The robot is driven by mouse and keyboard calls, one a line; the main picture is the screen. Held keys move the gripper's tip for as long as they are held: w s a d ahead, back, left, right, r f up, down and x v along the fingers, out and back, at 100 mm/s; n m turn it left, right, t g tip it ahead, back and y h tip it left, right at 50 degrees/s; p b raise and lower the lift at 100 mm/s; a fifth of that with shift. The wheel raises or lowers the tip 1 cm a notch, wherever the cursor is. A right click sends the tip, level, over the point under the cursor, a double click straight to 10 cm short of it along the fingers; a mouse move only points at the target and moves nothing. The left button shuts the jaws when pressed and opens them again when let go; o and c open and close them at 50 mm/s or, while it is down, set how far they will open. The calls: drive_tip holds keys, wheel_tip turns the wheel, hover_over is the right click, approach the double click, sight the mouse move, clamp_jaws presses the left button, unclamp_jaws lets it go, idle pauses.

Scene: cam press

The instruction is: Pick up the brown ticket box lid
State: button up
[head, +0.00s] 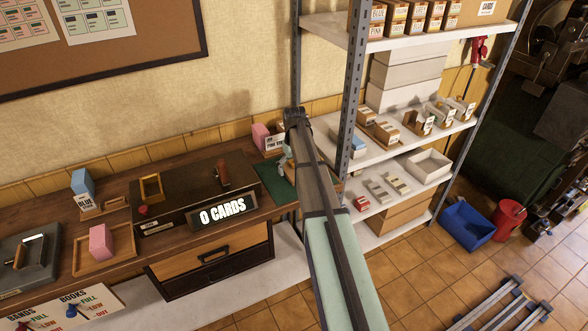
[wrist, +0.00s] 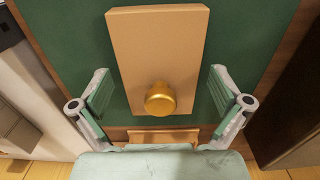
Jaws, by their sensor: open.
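The brown lid (wrist: 157,45) is a flat tan-brown rectangular piece with a round gold knob (wrist: 160,99) near its lower end in the wrist view. It lies over a green mat (wrist: 245,45). My gripper (wrist: 159,90) is open, with one finger on each side of the lid and a visible gap at both sides. Nothing is held. Whether the fingertips are level with the lid is hard to tell. In the head view my arm reaches to the green mat (head: 270,182) at the counter's right end and hides the lid.
A dark machine with a "0 CARDS" sign (head: 222,211) stands left of the mat. A pink block (head: 261,137) is behind the mat. A metal shelf post (head: 352,90) and shelves with boxes stand close on the right. A dark brown block (wrist: 292,105) is right of my gripper.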

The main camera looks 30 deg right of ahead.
drive_tip(key=shift+c, duration=0.4)
drive_tip(key=c, duration=0.9)
drive_tip(key=shift+c, duration=0.3)
